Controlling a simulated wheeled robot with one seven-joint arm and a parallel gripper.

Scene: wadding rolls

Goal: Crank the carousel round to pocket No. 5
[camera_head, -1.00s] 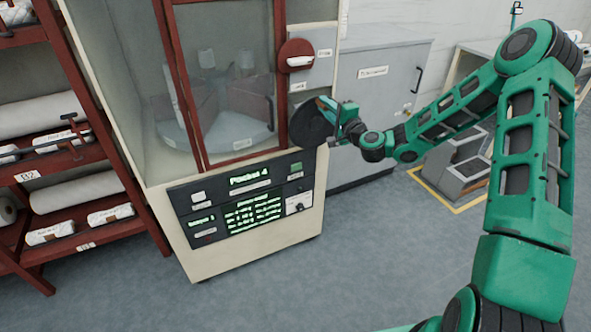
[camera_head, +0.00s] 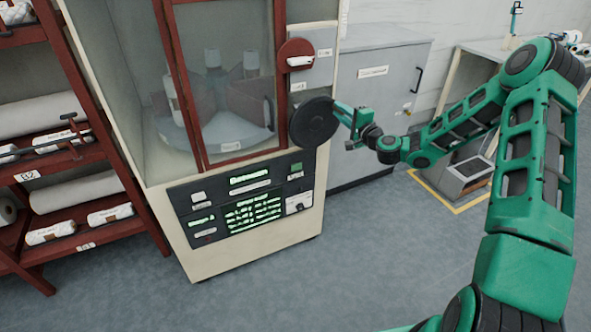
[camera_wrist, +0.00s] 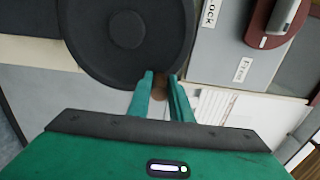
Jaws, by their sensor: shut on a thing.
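The carousel (camera_head: 232,128) stands behind the glass of a cream cabinet, with several pale bottle-like things in its pockets. A dark round crank wheel (camera_head: 313,122) is on the cabinet's right side; it fills the upper left of the wrist view (camera_wrist: 125,38). My gripper (camera_head: 345,112) is at the wheel's right edge. In the wrist view my gripper (camera_wrist: 160,82) has its two green fingers closed around a small brownish knob (camera_wrist: 160,86) at the wheel's rim, mostly hidden between them. The display (camera_head: 249,177) on the dark panel is too blurred to read now.
A red round mount with a white lever (camera_head: 299,61) sits above the wheel. A grey cabinet (camera_head: 381,95) stands close on the right. A red rack with white rolls (camera_head: 75,190) is at left. The floor (camera_head: 370,260) in front is clear.

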